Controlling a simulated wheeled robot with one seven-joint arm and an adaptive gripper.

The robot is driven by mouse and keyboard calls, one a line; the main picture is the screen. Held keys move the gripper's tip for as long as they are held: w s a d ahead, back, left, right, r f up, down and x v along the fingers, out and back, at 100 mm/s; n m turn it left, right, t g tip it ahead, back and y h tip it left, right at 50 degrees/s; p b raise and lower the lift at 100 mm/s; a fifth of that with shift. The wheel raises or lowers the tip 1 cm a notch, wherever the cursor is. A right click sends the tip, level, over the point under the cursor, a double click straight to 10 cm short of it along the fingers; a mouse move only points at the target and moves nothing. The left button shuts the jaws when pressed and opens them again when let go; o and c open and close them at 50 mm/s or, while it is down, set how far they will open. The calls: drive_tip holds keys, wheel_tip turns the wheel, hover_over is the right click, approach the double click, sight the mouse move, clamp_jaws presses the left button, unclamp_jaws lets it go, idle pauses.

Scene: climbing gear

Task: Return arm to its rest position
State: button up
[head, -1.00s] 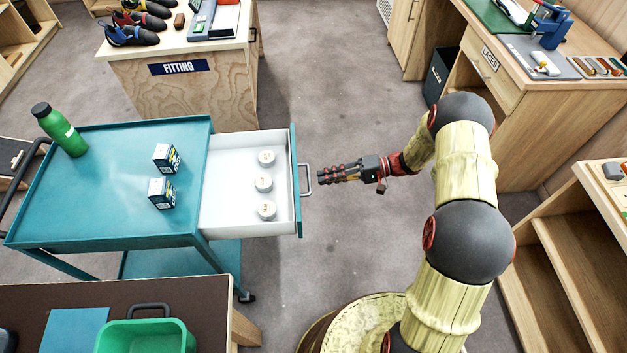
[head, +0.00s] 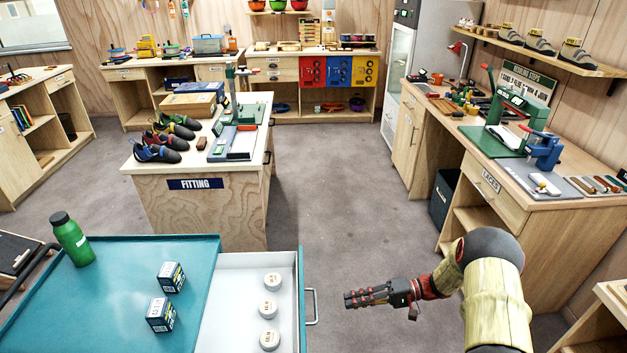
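My gripper (head: 350,299) is at the lower middle of the head view, pointing left, in the air just right of the open drawer's handle (head: 312,306). Nothing shows in its fingers. They look close together, but at this size I cannot tell whether they are open or shut. My arm (head: 490,290) reaches in from the lower right, bent at a dark joint. Its lower part is out of the picture.
A teal cart (head: 120,300) at lower left bears a green bottle (head: 72,240) and two small boxes. Its white drawer (head: 233,300) stands open with three round white items. The fitting bench (head: 205,213) is beyond, the laces desk (head: 545,210) at right. Open floor (head: 340,190) lies between.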

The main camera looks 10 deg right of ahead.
drive_tip(key=s+f+m+g+h, duration=0.1)
drive_tip(key=s+f+m+h, duration=0.1)
drive_tip(key=s+f+m, duration=0.25)
drive_tip(key=s+d+r+g+h, duration=0.2)
drive_tip(key=s+r+g+h, duration=0.15)
drive_tip(key=s, duration=0.35)
drive_tip(key=s+a+r+n+t+h, duration=0.1)
drive_tip(key=s+r+t+h, duration=0.2)
drive_tip(key=r, duration=0.8)
drive_tip(key=s+a+r+n+t+h, duration=0.1)
drive_tip(key=s+r+n+t+h, duration=0.1)
drive_tip(key=s+r, duration=0.5)
drive_tip(key=s+a+r+n+t+h+p, duration=0.1)
drive_tip(key=s+r+t+h, duration=0.3)
drive_tip(key=r, duration=1.1)
drive_tip(key=shift+s+a+r+n+h, duration=0.3)
drive_tip(key=shift+s+n+h, duration=0.1)
drive_tip(key=shift+n+h, duration=0.2)
